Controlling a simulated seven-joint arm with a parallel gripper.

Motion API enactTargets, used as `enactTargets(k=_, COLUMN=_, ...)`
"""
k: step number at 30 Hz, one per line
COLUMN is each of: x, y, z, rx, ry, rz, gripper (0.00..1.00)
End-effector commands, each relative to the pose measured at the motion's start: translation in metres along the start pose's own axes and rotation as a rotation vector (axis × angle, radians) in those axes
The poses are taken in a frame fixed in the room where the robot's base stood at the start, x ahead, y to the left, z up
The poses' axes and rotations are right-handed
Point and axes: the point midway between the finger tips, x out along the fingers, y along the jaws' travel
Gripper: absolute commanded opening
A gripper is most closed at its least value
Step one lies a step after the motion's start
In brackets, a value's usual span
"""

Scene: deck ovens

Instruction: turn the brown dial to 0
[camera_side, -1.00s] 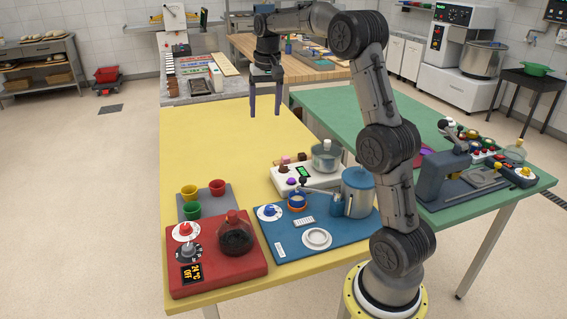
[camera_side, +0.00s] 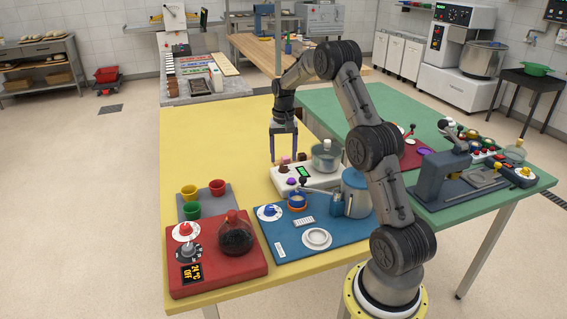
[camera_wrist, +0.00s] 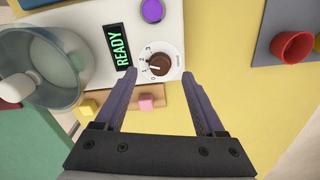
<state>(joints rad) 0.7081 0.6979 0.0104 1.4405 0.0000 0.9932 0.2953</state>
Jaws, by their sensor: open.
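The brown dial (camera_wrist: 159,65) sits on a white round scale on the white device (camera_wrist: 105,15) in the wrist view. A pale mark on the dial points to the left, toward the small numbers; I cannot tell exactly which one it meets. My gripper (camera_wrist: 160,73) is open, with one finger on each side of the dial in the picture and nothing between them. In the side view my gripper (camera_side: 284,158) points down over the left end of the white device (camera_side: 318,178); the dial (camera_side: 283,169) is small there. I cannot tell whether the fingers touch anything.
A green READY display (camera_wrist: 119,44) and a purple button (camera_wrist: 152,10) are by the dial. A glass pot (camera_wrist: 50,70) stands on the device. A blue board (camera_side: 275,236) lies in front; yellow table behind is clear.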

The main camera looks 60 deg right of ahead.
Motion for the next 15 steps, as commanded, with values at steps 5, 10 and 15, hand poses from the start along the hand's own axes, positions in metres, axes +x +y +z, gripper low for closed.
enactTargets(k=5, x=0.024, y=0.0, z=0.0, rx=0.0, ry=-0.002, rz=0.001, gripper=0.72)
enactTargets(k=10, x=0.033, y=0.0, z=0.0, rx=0.0, ry=0.0, rz=0.0, gripper=0.72)
enactTargets(k=15, x=0.034, y=0.0, z=0.0, rx=0.0, ry=0.001, rz=0.0, gripper=0.72)
